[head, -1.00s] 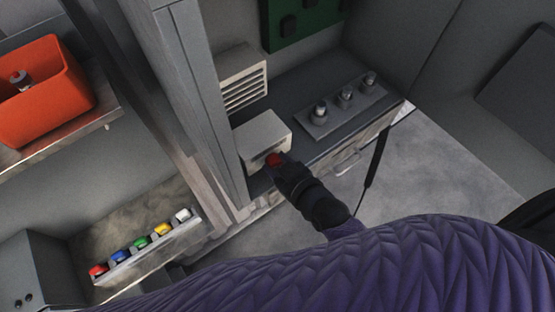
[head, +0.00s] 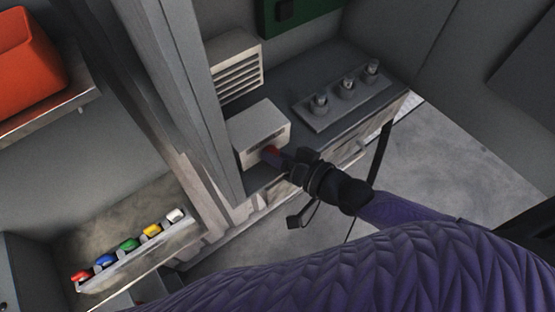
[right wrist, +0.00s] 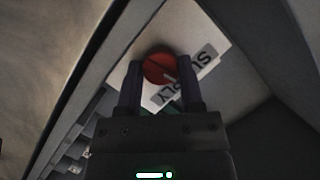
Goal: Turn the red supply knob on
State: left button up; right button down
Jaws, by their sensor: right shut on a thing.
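The red supply knob (head: 270,152) sits on the front face of a pale box (head: 262,128) on the grey counter. In the right wrist view the knob (right wrist: 160,67) is a round red disc with a dark line across it, beside a label reading SUPPLY (right wrist: 185,77). My right gripper (head: 276,156) is shut on the knob. In the right wrist view its two fingers (right wrist: 160,80) stand on either side of the knob. The fingers hide part of the knob in the head view. My left gripper is not in view.
A plate with several metal fittings (head: 346,95) lies on the counter to the right. A vented box (head: 238,68) stands behind the pale box. A grey post (head: 180,90) rises close on the left. A rack of coloured items (head: 130,250) and an orange bin (head: 25,70) are further left.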

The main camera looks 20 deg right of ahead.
jog(key=shift+f+m+y+b, duration=0.1)
jog(key=shift+m+y+b, duration=0.3)
jog(key=shift+m+b, duration=0.4)
jog(key=c, duration=0.5)
grip_release()
jog(key=shift+d, duration=0.1)
jog(key=v, duration=0.9)
jog(key=shift+s+d, duration=0.2)
jog(key=shift+s, duration=0.15)
